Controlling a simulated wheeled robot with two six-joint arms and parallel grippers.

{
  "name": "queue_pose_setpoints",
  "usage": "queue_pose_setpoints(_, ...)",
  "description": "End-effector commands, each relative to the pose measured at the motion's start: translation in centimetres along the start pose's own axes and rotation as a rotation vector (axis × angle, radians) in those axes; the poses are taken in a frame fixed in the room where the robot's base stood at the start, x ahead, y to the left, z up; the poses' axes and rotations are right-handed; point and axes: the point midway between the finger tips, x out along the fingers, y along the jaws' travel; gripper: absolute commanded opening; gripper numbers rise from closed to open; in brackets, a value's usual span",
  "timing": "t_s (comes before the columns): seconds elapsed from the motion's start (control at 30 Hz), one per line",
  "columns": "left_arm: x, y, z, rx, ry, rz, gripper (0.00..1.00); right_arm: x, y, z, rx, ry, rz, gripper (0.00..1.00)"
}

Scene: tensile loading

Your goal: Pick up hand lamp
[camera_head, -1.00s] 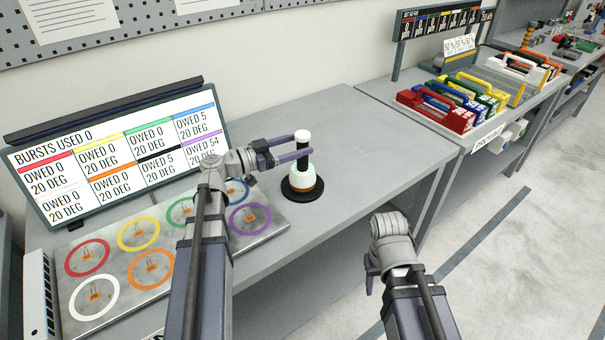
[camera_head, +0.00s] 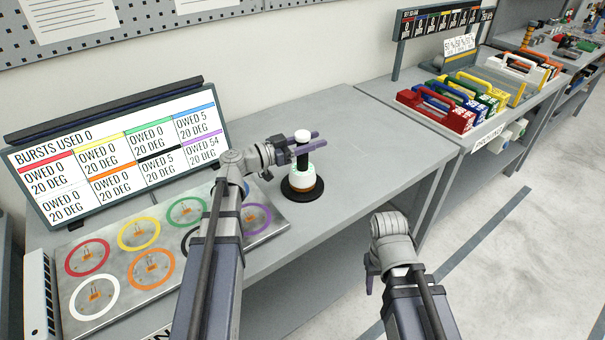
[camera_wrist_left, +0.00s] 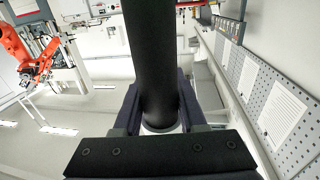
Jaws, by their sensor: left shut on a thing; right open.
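The hand lamp (camera_head: 300,180) stands upright on the grey bench. My left gripper (camera_head: 302,141) is shut on the lamp's black handle, just below the white top. In the left wrist view the black handle (camera_wrist_left: 152,60) rises between the two fingers. My right gripper (camera_head: 371,278) is open and empty in front of the bench, apart from the lamp.
A metal plate with coloured rings (camera_head: 150,262) lies left of the lamp, below a tilted screen (camera_head: 120,150) of owed values. Coloured cases (camera_head: 440,108) stand on the bench at the right. The bench right of the lamp (camera_head: 370,150) is clear.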

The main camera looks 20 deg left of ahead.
Motion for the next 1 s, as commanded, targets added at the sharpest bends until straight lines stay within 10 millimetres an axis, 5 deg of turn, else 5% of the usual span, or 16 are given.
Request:
queue_pose_setpoints(0.3,-0.01,0.00,0.01,0.000,0.000,0.000,0.00,0.00,0.00,0.00,0.000,0.000,0.000,0.50)
queue_pose_setpoints(1.0,-0.01,-0.01,0.01,0.000,0.000,0.000,0.00,0.00,0.00,0.00,0.000,0.000,0.000,0.50)
